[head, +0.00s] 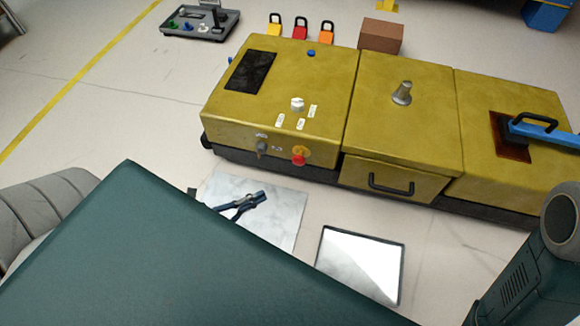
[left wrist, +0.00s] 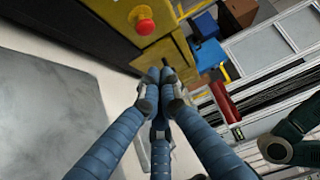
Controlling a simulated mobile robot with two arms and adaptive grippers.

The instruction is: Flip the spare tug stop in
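A mustard-yellow dashboard module (head: 330,120) stands across the middle of the head view. Its front face carries a red knob on a yellow plate (head: 299,156), also at the top of the left wrist view (left wrist: 143,22). A dark switch (head: 262,147) is left of it. I cannot tell which control is the spare tug stop. My left gripper (head: 258,197) is in front of the module, below the switch in the picture, holding nothing visible. In the left wrist view its blue fingers come together at the tips (left wrist: 159,76). My right gripper is out of view.
A pale panel (head: 285,225) lies under my left gripper; a dark-framed panel (head: 360,262) lies to its right. The module has a drawer with a black handle (head: 390,188).

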